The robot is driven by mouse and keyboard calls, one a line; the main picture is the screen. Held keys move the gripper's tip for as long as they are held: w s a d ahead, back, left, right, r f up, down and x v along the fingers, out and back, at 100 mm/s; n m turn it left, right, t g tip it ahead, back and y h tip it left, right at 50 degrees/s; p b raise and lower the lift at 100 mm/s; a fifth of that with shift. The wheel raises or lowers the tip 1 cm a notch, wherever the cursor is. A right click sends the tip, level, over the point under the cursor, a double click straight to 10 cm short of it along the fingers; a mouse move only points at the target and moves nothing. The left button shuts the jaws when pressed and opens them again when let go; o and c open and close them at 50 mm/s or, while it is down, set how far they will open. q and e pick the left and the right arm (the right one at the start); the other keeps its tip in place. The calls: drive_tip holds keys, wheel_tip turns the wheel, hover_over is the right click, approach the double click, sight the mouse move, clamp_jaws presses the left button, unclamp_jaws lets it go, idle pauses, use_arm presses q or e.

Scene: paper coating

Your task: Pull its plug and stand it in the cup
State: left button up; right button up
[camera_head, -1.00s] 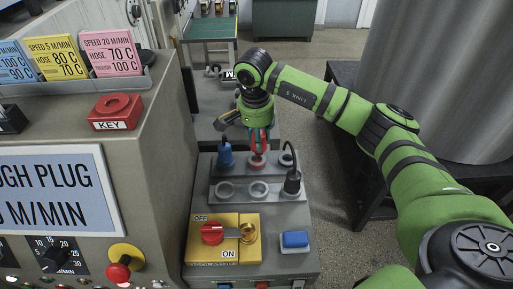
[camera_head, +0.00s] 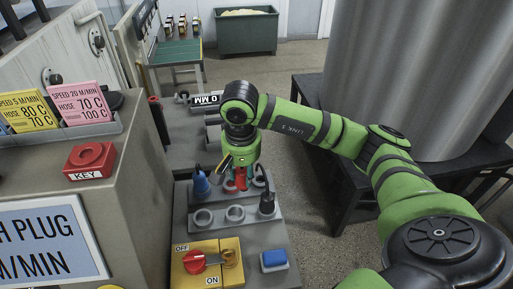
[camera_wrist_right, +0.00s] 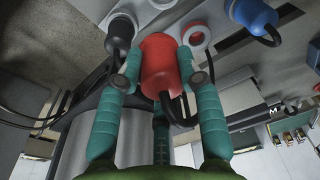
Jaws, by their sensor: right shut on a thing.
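My right gripper (camera_head: 240,174) is shut on the red plug (camera_wrist_right: 164,68), its teal fingers around the plug's sides in the right wrist view. A black cable loops from the plug. The red plug (camera_head: 241,182) is over the back row of the grey socket block (camera_head: 222,228), between the blue plug (camera_head: 201,186) and the black plug (camera_head: 267,204). I cannot tell whether it is clear of its socket. Empty round cups (camera_head: 235,213) sit in the front row; another is at the left (camera_head: 202,218). My left gripper is not in view.
The grey cabinet with a red KEY button (camera_head: 90,159) stands left. A large metal drum (camera_head: 400,80) stands right.

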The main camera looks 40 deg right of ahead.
use_arm(q)
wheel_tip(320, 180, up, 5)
drive_tip(key=p, duration=0.3)
use_arm(e)
drive_tip(key=a+n, duration=0.1)
drive_tip(key=a+f+n, duration=0.1)
drive_tip(key=a+n, duration=0.1)
drive_tip(key=shift+s+a+y, duration=0.15)
drive_tip(key=shift+s+y, duration=0.05)
drive_tip(key=shift+y, duration=0.1)
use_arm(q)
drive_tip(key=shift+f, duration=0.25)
use_arm(e)
drive_tip(key=shift+f, duration=0.1)
wheel_tip(320, 180, down, 6)
drive_tip(key=b, duration=0.7)
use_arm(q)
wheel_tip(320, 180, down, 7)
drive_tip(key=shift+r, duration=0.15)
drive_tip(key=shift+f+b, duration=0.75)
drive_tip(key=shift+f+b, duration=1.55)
use_arm(e)
drive_tip(key=shift+f, duration=1.3)
